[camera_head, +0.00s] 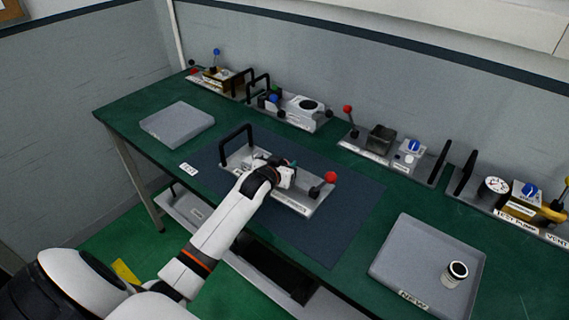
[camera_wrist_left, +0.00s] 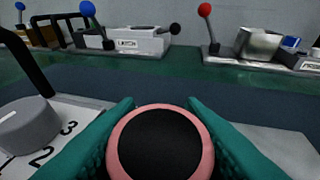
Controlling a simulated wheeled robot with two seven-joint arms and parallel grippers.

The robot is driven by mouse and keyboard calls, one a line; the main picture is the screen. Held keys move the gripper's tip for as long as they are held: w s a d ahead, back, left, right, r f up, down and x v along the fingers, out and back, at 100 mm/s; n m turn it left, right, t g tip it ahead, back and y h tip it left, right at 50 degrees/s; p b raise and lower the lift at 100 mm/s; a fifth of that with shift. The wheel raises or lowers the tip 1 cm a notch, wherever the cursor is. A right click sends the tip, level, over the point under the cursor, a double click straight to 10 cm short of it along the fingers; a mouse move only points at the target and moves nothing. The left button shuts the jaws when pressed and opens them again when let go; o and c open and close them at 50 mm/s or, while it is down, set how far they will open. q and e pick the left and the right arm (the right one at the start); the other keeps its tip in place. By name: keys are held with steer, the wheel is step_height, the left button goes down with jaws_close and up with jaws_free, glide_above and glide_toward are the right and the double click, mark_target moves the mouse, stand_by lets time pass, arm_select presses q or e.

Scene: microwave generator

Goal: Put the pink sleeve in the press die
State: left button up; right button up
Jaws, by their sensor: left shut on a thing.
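The pink sleeve (camera_wrist_left: 112,150) shows in the left wrist view as a pink ring around a dark round middle. It sits between the teal fingers of my left gripper (camera_wrist_left: 160,143), which is shut on it. In the head view the left gripper (camera_head: 287,170) is over the grey fixture (camera_head: 240,157) on the dark mat, and the sleeve cannot be made out there. The fixture has a black handle at left and a red-ball lever (camera_head: 329,178) at right. I cannot make out the press die; the arm and gripper cover the fixture's middle. My right gripper is not in view.
A grey knob (camera_wrist_left: 28,125) with numbers stands left of the fingers in the wrist view. An empty grey tray (camera_head: 177,124) lies at left. A NEW tray (camera_head: 410,255) at front right holds a dark-topped cylinder (camera_head: 455,273). Several fixtures with levers line the back.

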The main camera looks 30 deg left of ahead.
arm_select(q)
steer(key=shift+f, duration=0.15)
steer(key=o, duration=1)
steer(key=shift+r, duration=0.2)
steer(key=b+v, duration=0.1)
steer(key=v, duration=1.1)
